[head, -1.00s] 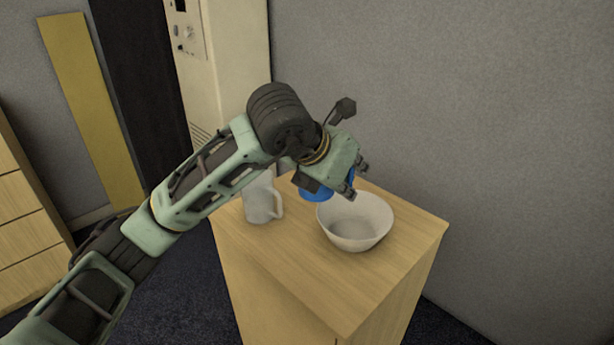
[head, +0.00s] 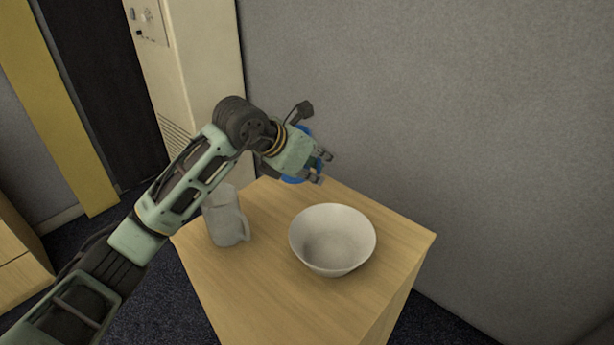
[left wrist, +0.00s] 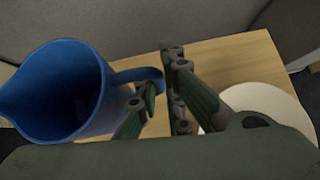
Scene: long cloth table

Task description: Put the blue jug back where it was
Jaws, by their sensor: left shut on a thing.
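The blue jug (left wrist: 55,90) fills the left of the left wrist view, its open mouth facing the camera and its handle reaching right to the fingers. My left gripper (left wrist: 160,105) is shut on the jug's handle. In the head view my left gripper (head: 318,168) is over the back part of the wooden cabinet top, and only bits of the blue jug (head: 293,180) show behind it. I cannot tell whether the jug's base touches the top. My right gripper is in neither view.
A white bowl (head: 333,240) stands on the wooden cabinet top (head: 270,275), in front of the gripper; it also shows in the left wrist view (left wrist: 262,100). A pale grey mug-like jug (head: 226,218) stands at the left, near my arm. A grey wall (head: 440,110) closes off the back.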

